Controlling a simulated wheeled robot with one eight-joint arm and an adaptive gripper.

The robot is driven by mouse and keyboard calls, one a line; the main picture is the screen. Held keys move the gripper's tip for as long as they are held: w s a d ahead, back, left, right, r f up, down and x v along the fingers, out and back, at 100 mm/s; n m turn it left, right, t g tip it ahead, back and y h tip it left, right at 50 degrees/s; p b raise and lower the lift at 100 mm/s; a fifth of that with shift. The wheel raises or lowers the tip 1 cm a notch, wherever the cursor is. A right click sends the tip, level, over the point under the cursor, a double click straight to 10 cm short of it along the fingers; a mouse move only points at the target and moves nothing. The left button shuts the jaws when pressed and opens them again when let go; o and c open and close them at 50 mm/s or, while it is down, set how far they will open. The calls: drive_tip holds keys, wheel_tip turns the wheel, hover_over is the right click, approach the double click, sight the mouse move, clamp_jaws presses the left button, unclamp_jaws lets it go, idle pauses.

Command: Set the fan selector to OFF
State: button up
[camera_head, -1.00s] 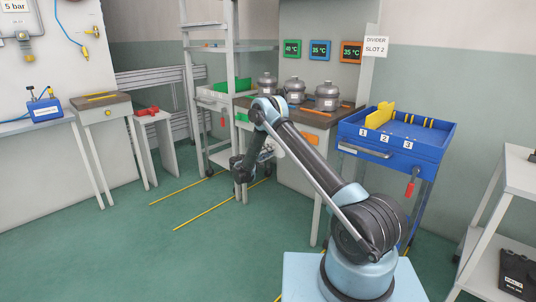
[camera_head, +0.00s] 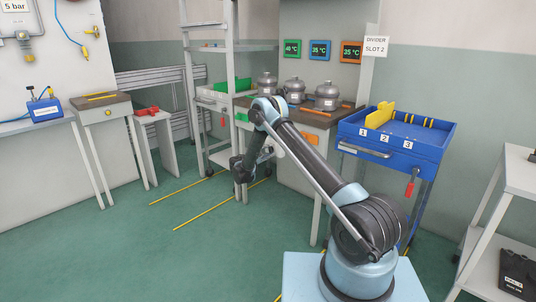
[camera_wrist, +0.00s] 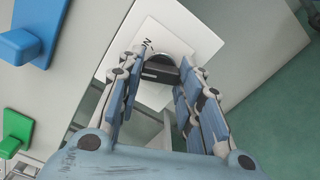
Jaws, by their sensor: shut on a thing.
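Part of a printed word, with an N, shows beside the knob; the rest is hidden or cut off. My gripper (camera_wrist: 160,74) has its two blue-grey fingers on either side of the knob and is shut on it. I cannot read which mark the knob points to. In the head view, my arm reaches down in front of the workbench, and the selector is not distinguishable.
A blue knob-like part (camera_wrist: 20,45) and a green one (camera_wrist: 17,131) stand out at the wrist view's left. Green floor is open at left.

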drive_tip(key=shift+a+f+n, duration=0.1)
drive_tip(key=shift+n, duration=0.5)
drive_tip(key=o, duration=1.1)
drive_tip(key=shift+c, duration=0.2)
drive_tip(key=shift+s, duration=0.1)
drive_tip(key=v, duration=1.1)
drive_tip(key=shift+s+a, duration=0.25)
drive_tip(key=shift+a, duration=0.1)
